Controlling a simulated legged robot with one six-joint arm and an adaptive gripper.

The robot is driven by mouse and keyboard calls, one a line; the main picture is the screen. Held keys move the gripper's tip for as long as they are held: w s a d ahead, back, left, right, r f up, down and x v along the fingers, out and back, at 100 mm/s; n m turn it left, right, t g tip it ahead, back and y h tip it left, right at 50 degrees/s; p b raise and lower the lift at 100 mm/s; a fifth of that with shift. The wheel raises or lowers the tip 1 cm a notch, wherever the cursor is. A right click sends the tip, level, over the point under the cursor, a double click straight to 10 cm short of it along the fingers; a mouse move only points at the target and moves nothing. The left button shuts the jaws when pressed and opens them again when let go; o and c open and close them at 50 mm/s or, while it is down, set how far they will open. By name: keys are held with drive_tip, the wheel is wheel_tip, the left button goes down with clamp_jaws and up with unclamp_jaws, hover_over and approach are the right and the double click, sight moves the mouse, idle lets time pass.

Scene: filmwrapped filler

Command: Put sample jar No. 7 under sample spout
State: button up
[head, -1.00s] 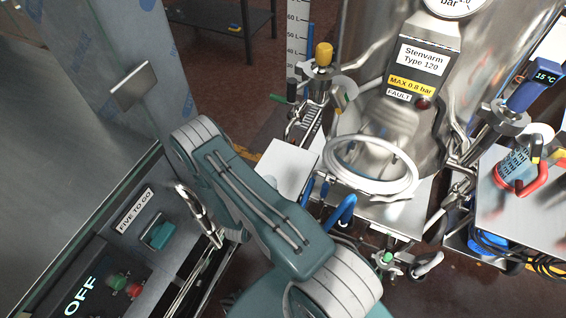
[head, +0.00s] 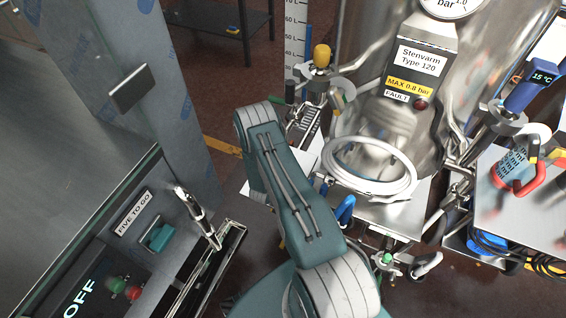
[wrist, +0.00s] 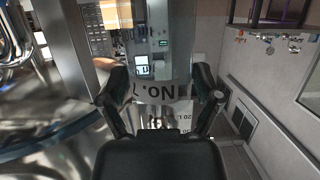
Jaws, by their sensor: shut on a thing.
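Sample jar No. 7 (wrist: 160,93) is a clear jar with a white label reading "NO." and part of a digit. It is in the middle of the wrist view, between the two dark fingers of my gripper (wrist: 160,88), which is shut on it. Other printing shows below it, partly hidden by the gripper body. In the head view my arm hides the gripper and jar. A steel valve with a yellow cap (head: 321,56) stands beside the tank; I cannot tell whether it is the sample spout.
The steel tank (head: 375,110) has a round hatch and a FAULT lamp. A cart (head: 490,200) with hoses stands at right. The filler panel (head: 135,235) with a steel handle is at left. In the wrist view shiny steelwork (wrist: 45,120) is close on the left.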

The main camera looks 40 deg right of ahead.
drive_tip(key=shift+f, duration=0.55)
drive_tip(key=o, duration=1)
drive_tip(key=v, duration=1.2)
drive_tip(key=shift+s, duration=0.1)
